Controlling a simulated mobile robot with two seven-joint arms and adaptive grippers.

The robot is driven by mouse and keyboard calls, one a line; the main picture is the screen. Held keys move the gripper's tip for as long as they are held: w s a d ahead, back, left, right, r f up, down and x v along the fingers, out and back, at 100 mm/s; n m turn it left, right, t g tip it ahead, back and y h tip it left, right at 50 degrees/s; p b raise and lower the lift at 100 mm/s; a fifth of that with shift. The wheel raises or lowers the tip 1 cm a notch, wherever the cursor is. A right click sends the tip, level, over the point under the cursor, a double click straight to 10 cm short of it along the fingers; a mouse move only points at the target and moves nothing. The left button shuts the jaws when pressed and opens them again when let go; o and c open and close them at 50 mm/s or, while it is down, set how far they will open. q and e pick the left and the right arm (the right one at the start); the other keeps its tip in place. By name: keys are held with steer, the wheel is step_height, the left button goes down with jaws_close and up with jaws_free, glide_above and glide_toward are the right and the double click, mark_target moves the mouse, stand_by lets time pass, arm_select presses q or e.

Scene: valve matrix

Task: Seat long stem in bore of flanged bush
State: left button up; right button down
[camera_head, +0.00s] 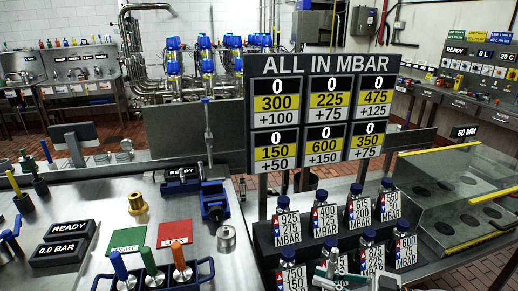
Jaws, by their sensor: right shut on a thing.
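My right gripper (333,270) shows at the bottom edge, low in front of the bottle rack. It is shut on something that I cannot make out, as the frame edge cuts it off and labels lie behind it. A brass-coloured piece with a flange, perhaps the flanged bush (137,204), stands on the steel bench at left. A thin upright rod with a blue top (207,130) rises behind the blue vise (214,203); I cannot tell whether it is the long stem or whether the vise grips it. My left gripper is not in view.
Green (127,240) and red (174,233) plates lie on the bench. A blue rack (203,274) holds tools with coloured handles. A metal cylinder (226,238) stands near the bench's right side. Labelled bottles (327,222) fill a dark stepped rack below a pressure sign (325,110).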

mark_target(328, 275)
steer(key=r+t, duration=0.1)
steer(key=s+r+m+t+h, duration=0.1)
steer(key=shift+r, duration=0.4)
steer(key=s+d+r+m+t+h, duration=0.25)
steer(key=d+m+t+h, duration=0.6)
steer(key=d, duration=0.45)
steer(key=shift+w+a+r+m+t+h, duration=0.15)
steer(key=shift+a+m+h, duration=0.55)
steer(key=shift+h, duration=0.5)
steer(key=shift+s+a+r+m+h, duration=0.1)
steer(key=shift+a+m+h, duration=0.6)
steer(key=shift+h, duration=0.45)
steer(key=shift+w+a+r+m+t+h, duration=0.15)
steer(key=shift+a+m+h, duration=0.4)
steer(key=shift+a+h, duration=0.5)
steer(key=shift+d, duration=0.1)
